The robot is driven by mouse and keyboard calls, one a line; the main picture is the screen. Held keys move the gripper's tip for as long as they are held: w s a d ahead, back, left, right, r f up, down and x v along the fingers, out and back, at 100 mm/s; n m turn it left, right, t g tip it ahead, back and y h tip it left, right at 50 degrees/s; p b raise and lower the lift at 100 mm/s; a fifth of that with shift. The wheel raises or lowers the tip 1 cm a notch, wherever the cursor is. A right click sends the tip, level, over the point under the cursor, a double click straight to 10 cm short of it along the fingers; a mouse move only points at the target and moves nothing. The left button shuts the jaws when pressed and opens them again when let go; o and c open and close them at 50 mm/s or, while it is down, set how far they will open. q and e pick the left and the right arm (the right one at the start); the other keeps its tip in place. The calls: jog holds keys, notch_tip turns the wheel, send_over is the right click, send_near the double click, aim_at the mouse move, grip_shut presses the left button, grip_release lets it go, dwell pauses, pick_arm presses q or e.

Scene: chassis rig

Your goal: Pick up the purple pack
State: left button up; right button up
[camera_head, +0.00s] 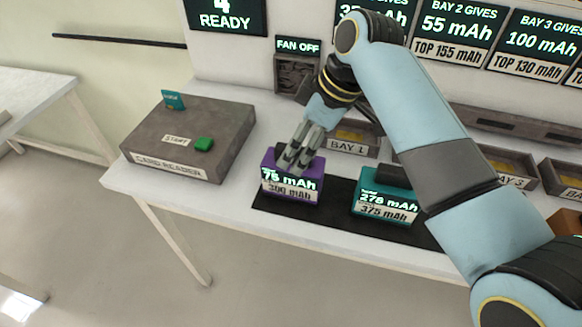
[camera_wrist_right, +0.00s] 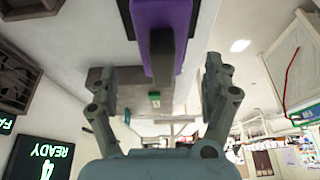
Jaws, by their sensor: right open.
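The purple pack (camera_head: 292,186) stands upright on a black mat (camera_head: 330,212) on the white table, its front label reading 75 mAh over 300 mAh. My right gripper (camera_head: 294,163) is over the top of the pack and partly hides it. In the right wrist view, the purple pack (camera_wrist_right: 183,18) is at the top with its dark grip bar (camera_wrist_right: 162,55) pointing between the two fingers. The right gripper (camera_wrist_right: 161,86) is open there, with a gap on both sides of the bar. My left gripper is in neither view.
A teal pack (camera_head: 385,205) stands to the right on the mat. The grey card reader (camera_head: 190,135) with a green button is to the left. Bay trays, with Bay 1 (camera_head: 350,145) nearest, line the back beneath display screens. The table's front edge is close to the mat.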

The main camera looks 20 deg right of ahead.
jog(key=shift+x, duration=1)
jog(key=shift+w+a+f, duration=0.1)
jog(key=shift+a+f, duration=0.1)
jog(key=shift+f, duration=0.1)
jog(key=x, duration=0.3)
jog(key=shift+a+f+p, duration=0.1)
jog(key=shift+f+p, duration=0.3)
jog(key=shift+a+f, duration=0.15)
jog(key=shift+f, duration=0.35)
jog(key=c, duration=1.6)
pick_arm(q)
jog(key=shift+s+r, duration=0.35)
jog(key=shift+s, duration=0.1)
pick_arm(e)
jog(key=shift+r, duration=0.1)
grip_shut()
